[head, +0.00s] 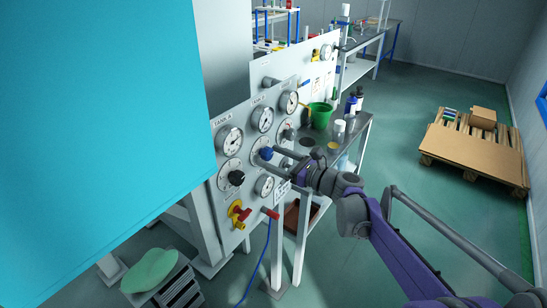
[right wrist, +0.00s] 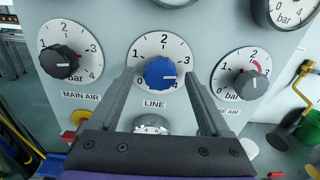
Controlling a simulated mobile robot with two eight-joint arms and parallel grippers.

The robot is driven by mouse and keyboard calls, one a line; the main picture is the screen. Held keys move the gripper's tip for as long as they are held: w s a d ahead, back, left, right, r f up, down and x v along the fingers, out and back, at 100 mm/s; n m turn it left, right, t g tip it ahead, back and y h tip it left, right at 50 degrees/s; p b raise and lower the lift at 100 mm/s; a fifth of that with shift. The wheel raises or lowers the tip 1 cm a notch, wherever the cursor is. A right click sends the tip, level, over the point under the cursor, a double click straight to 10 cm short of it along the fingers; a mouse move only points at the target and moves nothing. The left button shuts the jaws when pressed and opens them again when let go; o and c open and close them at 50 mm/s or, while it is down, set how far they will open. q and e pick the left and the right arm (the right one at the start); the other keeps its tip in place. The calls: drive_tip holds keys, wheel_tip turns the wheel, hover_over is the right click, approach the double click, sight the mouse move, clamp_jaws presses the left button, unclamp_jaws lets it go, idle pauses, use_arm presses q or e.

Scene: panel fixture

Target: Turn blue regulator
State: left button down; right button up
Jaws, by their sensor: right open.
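The blue regulator knob (right wrist: 160,72) sits at the middle of a white dial marked LINE on the grey panel. It also shows in the head view (head: 265,154). My right gripper (right wrist: 163,76) is open, with one finger to each side of the blue knob. The fingers look apart from the knob, with a gap at both sides; I cannot tell how deep they reach. In the head view my right gripper (head: 278,157) comes at the panel from the right. My left gripper is not in view.
A black MAIN AIR knob (right wrist: 60,62) is to the left, and another dark knob (right wrist: 251,84) is to the right. Gauges (head: 230,139) sit above. A red and yellow valve (head: 238,213) is below. A large cyan surface (head: 90,130) blocks the head view's left.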

drive_tip(key=shift+c, duration=0.2)
clamp_jaws()
idle(0.3)
drive_tip(key=n+p, duration=0.1)
drive_tip(key=n, duration=0.5)
drive_tip(key=shift+w+r, duration=0.1)
drive_tip(key=n+p, duration=0.1)
drive_tip(key=n, duration=0.4)
drive_tip(key=shift+d+r+n+p, duration=0.1)
drive_tip(key=shift+n+p, duration=0.3)
drive_tip(key=n+p, duration=0.1)
drive_tip(key=n, duration=0.4)
drive_tip(key=shift+r+p, duration=0.1)
drive_tip(key=shift+p, duration=0.2)
use_arm(q)
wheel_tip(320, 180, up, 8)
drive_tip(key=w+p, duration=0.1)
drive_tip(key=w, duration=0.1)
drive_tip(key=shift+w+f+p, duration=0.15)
drive_tip(key=shift+p, duration=0.2)
use_arm(e)
drive_tip(key=n, duration=0.5)
drive_tip(key=shift+n, duration=0.4)
